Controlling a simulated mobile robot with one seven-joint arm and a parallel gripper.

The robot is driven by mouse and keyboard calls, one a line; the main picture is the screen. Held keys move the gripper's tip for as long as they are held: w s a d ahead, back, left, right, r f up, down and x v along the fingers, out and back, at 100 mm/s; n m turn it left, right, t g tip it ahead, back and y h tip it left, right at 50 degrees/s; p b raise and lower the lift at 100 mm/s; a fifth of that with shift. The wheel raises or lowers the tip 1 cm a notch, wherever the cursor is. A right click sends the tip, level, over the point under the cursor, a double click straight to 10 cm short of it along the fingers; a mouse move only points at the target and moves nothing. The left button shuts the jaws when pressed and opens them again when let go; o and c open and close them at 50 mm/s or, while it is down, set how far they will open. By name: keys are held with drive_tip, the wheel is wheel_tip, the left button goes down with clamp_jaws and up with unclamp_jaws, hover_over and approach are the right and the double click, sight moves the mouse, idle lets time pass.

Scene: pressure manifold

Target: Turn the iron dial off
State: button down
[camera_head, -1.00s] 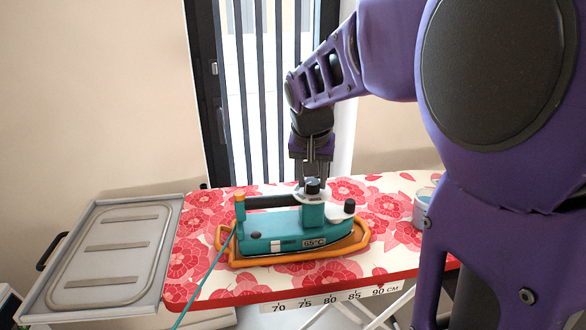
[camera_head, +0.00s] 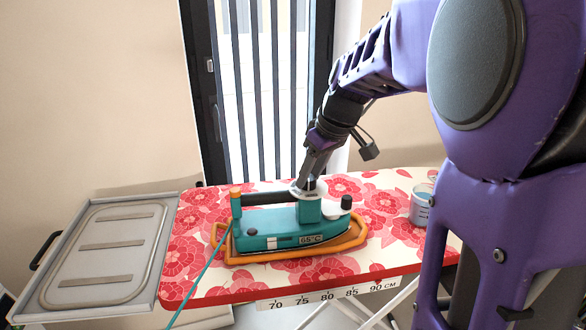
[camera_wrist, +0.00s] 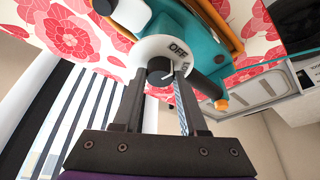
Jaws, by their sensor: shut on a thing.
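The teal iron (camera_head: 290,229) stands on an orange-framed rest on the ironing board. Its dial (camera_wrist: 160,71) is a dark round knob with a white mark, set on a white disc (camera_wrist: 150,48) lettered "OFF". Another label at the disc's edge is partly hidden by a finger. My gripper (camera_wrist: 159,77) is shut on the dial, one finger on each side. In the head view my gripper (camera_head: 302,184) comes down tilted onto the iron's top and mostly hides the dial. A small display on the iron's side reads 65°C.
The ironing board (camera_head: 215,289) has a red floral cover. A grey metal tray (camera_head: 165,215) adjoins its left end. A small tin (camera_head: 420,207) stands right of the iron. A teal cord (camera_head: 197,283) runs off the board's front left edge.

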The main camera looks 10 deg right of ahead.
drive_tip(key=shift+d+n+y, duration=0.1)
drive_tip(key=shift+n+y, duration=0.2)
drive_tip(key=shift+n, duration=0.7)
drive_tip(key=shift+g, duration=0.3)
drive_tip(key=shift+c, duration=2.2)
unclamp_jaws()
drive_tip(key=p+v, duration=0.2)
drive_tip(key=v, duration=1.5)
drive_tip(key=shift+r+p, duration=0.2)
drive_tip(key=shift+p, duration=0.15)
drive_tip(key=shift+d, duration=0.1)
